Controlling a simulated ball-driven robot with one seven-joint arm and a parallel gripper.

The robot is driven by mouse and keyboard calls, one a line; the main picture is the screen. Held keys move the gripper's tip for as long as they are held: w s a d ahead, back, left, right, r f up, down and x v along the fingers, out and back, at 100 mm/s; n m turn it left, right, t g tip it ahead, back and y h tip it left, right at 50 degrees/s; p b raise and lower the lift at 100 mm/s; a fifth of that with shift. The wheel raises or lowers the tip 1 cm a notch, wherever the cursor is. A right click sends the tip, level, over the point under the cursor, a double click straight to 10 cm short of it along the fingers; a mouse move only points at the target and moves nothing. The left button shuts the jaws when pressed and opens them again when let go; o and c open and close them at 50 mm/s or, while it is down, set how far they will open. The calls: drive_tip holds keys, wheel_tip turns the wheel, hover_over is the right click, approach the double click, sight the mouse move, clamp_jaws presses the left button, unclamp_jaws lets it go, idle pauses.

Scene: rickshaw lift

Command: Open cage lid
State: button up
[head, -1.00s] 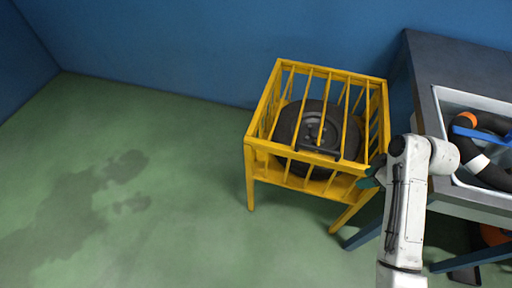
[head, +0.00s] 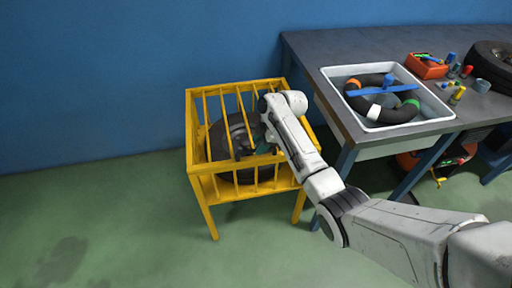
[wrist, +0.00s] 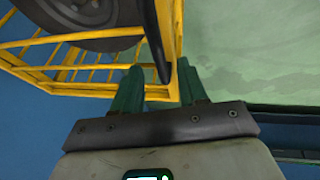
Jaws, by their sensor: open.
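The yellow barred cage (head: 203,205) stands on the floor at the middle left of the head view, with a dark wheel (head: 217,137) inside. Its barred lid (head: 207,112) lies flat on top, closed. My gripper (head: 262,147) is over the lid's front right part, and my arm hides that corner. In the wrist view, the green fingers (wrist: 160,75) are open. A dark bar, apparently the lid handle (wrist: 156,42), runs into the gap between them. I cannot tell whether the fingers touch it.
A grey workbench (head: 310,48) stands close on the cage's right. It carries a white tray (head: 335,73) with a black ring, an orange box (head: 427,70) and several small items. A blue wall (head: 90,80) is behind. The green floor (head: 120,225) left of the cage is clear.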

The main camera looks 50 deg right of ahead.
drive_tip(key=shift+x, duration=1.2)
drive_tip(key=shift+c, duration=0.2)
clamp_jaws()
